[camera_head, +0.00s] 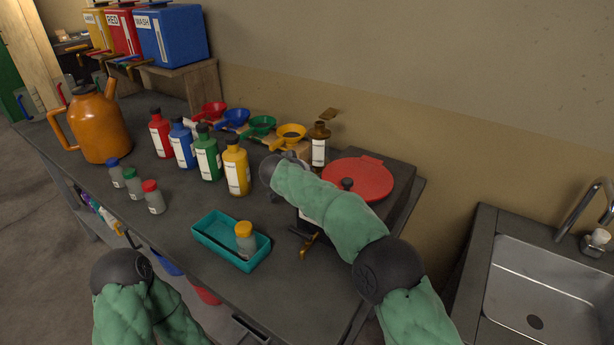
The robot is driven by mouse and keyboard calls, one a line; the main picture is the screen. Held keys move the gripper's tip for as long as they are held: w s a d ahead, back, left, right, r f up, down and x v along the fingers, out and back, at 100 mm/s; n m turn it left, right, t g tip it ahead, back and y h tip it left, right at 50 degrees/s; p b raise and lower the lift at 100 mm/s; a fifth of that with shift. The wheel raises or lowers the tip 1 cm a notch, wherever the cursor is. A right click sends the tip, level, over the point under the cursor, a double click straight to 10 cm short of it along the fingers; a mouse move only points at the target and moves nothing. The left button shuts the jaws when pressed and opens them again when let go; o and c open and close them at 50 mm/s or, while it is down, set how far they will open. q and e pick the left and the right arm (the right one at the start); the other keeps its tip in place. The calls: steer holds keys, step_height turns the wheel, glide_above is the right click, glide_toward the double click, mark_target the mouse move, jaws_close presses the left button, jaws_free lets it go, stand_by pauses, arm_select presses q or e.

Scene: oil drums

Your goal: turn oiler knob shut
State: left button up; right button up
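A grey unit with a round red lid (368,180) and a black lid knob (347,184) stands at the table's right end. A brass tap or knob (309,242) shows low on its front, below my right arm. Which part is the oiler knob is not clear. My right arm crosses in front of this unit, its dark wrist near the yellow bottle and the funnels. The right gripper's fingers cannot be made out. My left arm is low at the left, with its dark joint at the table's front edge. The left gripper's fingers cannot be made out either.
An orange oil can (100,128) stands at the left. Several capped bottles and coloured funnels (262,124) stand mid-table. A teal tray (228,258) holds a yellow-capped jar (245,238). Blue, red and yellow drums (173,36) stand behind. A sink (545,290) is at right.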

steer(key=v, duration=0.8)
steer(key=shift+s+r, duration=0.25)
steer(key=shift+s, duration=0.05)
steer(key=shift+a, duration=0.15)
